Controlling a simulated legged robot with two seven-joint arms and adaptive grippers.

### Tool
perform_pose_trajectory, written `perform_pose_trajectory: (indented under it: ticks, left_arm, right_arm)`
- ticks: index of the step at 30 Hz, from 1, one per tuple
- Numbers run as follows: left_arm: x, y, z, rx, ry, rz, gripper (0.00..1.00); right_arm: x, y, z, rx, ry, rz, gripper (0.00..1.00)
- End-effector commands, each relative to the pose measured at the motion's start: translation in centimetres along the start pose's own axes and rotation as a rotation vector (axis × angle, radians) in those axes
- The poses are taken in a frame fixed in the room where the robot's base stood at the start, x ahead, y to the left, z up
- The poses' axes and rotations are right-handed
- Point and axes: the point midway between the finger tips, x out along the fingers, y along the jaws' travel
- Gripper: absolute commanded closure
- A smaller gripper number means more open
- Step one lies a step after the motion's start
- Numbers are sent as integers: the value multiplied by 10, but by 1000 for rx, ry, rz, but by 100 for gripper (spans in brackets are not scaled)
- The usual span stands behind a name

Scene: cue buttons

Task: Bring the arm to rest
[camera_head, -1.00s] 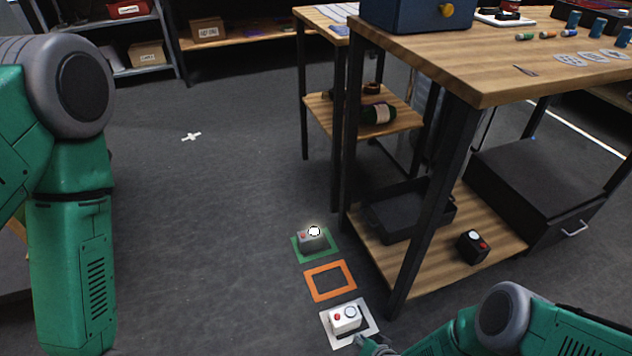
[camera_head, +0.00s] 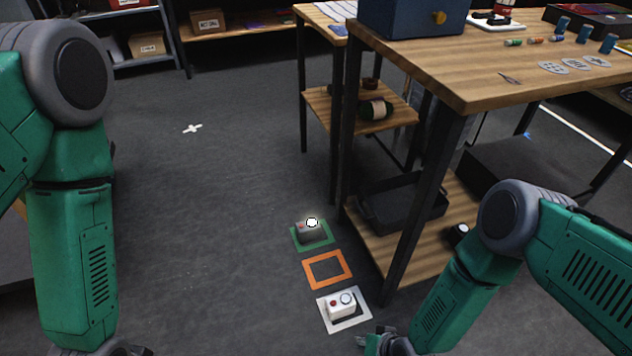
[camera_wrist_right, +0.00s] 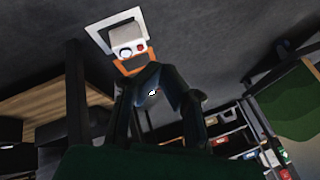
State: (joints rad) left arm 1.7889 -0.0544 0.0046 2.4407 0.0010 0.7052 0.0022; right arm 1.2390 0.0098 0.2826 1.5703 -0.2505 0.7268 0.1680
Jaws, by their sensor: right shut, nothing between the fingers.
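My right arm (camera_head: 462,290) comes in from the right and bends down at the elbow. Its gripper (camera_head: 372,343) is shut and empty at the bottom edge of the head view, just below the white floor square. In the right wrist view its dark fingers (camera_wrist_right: 153,88) show, with the white button box (camera_wrist_right: 125,40) beyond them. My left arm (camera_head: 75,260) hangs down at the left; its gripper is below the frame.
The white button box (camera_head: 342,304) stands on a white square, near an empty orange square (camera_head: 327,269). A grey box (camera_head: 308,232) with a lit button stands on a green square. A wooden bench (camera_head: 440,62) fills the right; a black box (camera_head: 459,234) is partly hidden. Left floor is clear.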

Motion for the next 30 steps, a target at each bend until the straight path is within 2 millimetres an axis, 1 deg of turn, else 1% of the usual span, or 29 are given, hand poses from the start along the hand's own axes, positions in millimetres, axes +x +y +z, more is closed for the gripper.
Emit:
perform_pose_trajectory:
  ticks: [1,2,3,5,6,8,9,12,15,18,20,30]
  left_arm:
    - [-15,0,-1,0,0,0,60]
    - [-20,0,-1,0,0,0,60]
    - [-27,0,-2,0,0,0,60]
    - [-36,0,-2,0,0,0,60]
    - [-43,0,-2,0,0,0,60]
    - [-51,0,-3,0,0,0,60]
    - [-55,0,-3,0,0,0,60]
    - [-64,0,-4,0,0,0,60]
    - [-68,0,-4,0,0,0,60]
    - [-70,0,-4,0,0,0,60]
    - [-70,0,-4,0,0,0,60]
    - [-70,0,-4,0,0,0,60]
  right_arm:
    - [-36,-3,-4,-29,-40,25,100]
    - [-56,-2,-3,-46,-65,43,100]
    - [-84,2,-1,-67,-99,73,100]
    - [-127,9,1,-97,-151,121,100]
    - [-157,15,2,-113,-182,158,100]
    - [-200,24,4,-132,-224,210,100]
    - [-226,29,5,-142,-248,243,100]
    - [-281,39,9,-155,-297,313,100]
    - [-318,46,12,-160,-329,361,100]
    - [-337,49,13,-161,-345,387,100]
    - [-342,50,14,-161,-350,394,100]
    - [-342,50,15,-161,-351,394,100]
